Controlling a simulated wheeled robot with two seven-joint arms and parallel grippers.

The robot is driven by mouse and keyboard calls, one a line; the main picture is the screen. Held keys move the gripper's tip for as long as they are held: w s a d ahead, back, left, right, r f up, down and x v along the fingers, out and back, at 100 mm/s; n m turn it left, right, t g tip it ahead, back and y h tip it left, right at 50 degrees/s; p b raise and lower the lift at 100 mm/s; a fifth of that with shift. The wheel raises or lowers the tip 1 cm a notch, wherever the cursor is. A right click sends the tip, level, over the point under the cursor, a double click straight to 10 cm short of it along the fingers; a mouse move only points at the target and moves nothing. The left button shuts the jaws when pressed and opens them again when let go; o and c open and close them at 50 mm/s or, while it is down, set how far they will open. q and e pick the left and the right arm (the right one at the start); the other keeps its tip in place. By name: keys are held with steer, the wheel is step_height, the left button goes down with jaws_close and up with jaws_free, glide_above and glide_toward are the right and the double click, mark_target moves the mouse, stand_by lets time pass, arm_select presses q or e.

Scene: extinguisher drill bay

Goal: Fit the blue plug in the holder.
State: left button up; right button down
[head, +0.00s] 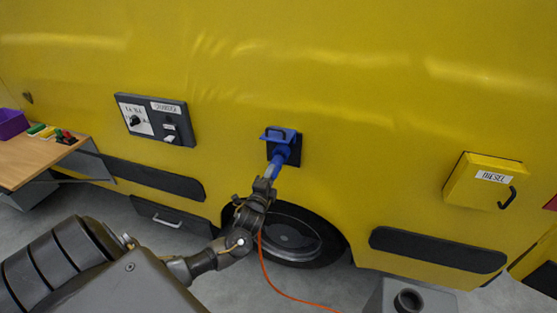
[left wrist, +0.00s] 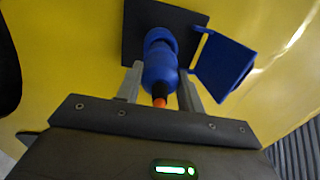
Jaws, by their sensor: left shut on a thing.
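The blue plug (head: 272,172) is at the blue socket (head: 281,137) on the yellow vehicle's side, in line with it. In the left wrist view the plug (left wrist: 160,74) meets the round socket on a dark plate (left wrist: 131,40); how deep it sits I cannot tell. The socket's blue lid (left wrist: 223,66) is swung open. My left gripper (head: 267,184) is shut on the plug, with one finger on each side in the left wrist view (left wrist: 160,88). A grey box with a dark round opening (head: 408,301), perhaps the holder, stands at the bottom right. My right gripper is not in view.
An orange cable (head: 268,271) hangs from the plug towards the floor. A dark switch panel (head: 155,119) is left of the socket, a yellow diesel box (head: 485,181) right. A wooden bench (head: 30,160) with a purple bin (head: 11,123) stands at the far left.

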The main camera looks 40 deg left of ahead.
arm_select(q)
steer(key=shift+s+r, duration=0.1)
steer(key=shift+s, duration=0.05)
steer(key=p+v, duration=0.2)
steer(key=v, duration=0.1)
steer(key=shift+s+d, duration=0.15)
steer(key=shift+s, duration=0.2)
stand_by(0.4)
